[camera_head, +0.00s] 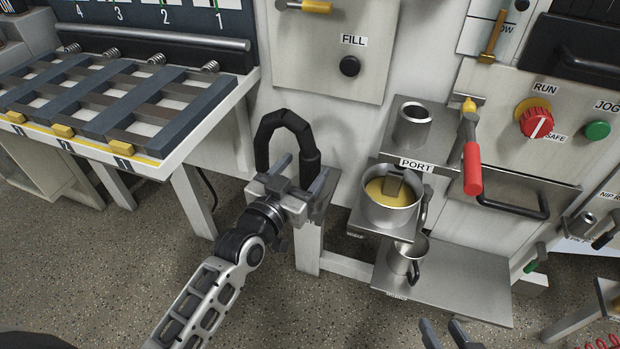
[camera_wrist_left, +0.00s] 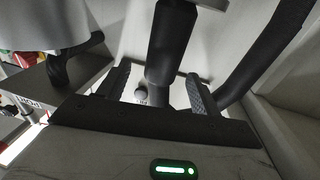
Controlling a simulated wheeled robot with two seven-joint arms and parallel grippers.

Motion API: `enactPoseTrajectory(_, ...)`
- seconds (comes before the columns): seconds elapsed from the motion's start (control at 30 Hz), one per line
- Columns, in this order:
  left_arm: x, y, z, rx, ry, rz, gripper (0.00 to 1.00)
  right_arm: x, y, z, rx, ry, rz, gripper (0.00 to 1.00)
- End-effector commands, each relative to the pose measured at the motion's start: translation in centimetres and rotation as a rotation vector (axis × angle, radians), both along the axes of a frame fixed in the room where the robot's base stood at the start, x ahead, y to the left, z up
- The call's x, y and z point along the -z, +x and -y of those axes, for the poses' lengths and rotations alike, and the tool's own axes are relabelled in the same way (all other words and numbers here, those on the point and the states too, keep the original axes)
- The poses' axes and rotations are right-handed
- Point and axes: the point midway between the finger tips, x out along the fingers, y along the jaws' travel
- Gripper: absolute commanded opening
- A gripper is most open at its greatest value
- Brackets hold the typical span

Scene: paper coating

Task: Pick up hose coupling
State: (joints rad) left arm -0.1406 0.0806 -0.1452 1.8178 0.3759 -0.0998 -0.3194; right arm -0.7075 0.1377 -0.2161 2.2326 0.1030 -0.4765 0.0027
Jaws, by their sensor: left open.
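The hose coupling (camera_head: 310,159) is the thick black end piece of a black hose that arches up and over. It hangs down just in front of the wall. My left gripper (camera_head: 300,173) is open, with its fingers around the lower part of the coupling. In the left wrist view, the dark coupling (camera_wrist_left: 165,45) stands between the two spread fingers of the left gripper (camera_wrist_left: 158,88), with a gap visible on each side. My right gripper (camera_head: 449,333) shows only its fingertips at the bottom edge; they stand apart with nothing visible between them.
To the right, a metal pot with yellow liquid (camera_head: 391,207) sits on a shelf below the PORT label. A red-handled lever (camera_head: 472,168) juts out. A slatted rack table (camera_head: 105,105) is at left.

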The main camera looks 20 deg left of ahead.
Motion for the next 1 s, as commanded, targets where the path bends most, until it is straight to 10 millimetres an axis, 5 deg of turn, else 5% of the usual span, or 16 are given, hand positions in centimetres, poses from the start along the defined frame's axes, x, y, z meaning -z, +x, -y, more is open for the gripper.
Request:
enactPoseTrajectory(0.43, 0.3, 5.0, 0.8, 0.000, -0.002, 0.000, 0.65, 0.2, 0.1, 0.0, -0.001, -0.001, 0.008, 0.36)
enactPoseTrajectory(0.73, 0.3, 5.5, 0.9, 0.000, -0.001, -0.001, 0.65, -0.2, 0.1, 0.0, -0.001, 0.001, 0.016, 0.36)
enactPoseTrajectory(1.0, 0.3, 5.5, 0.8, 0.000, -0.001, -0.001, 0.00, 0.0, 0.1, -0.1, -0.002, 0.001, 0.012, 0.36)
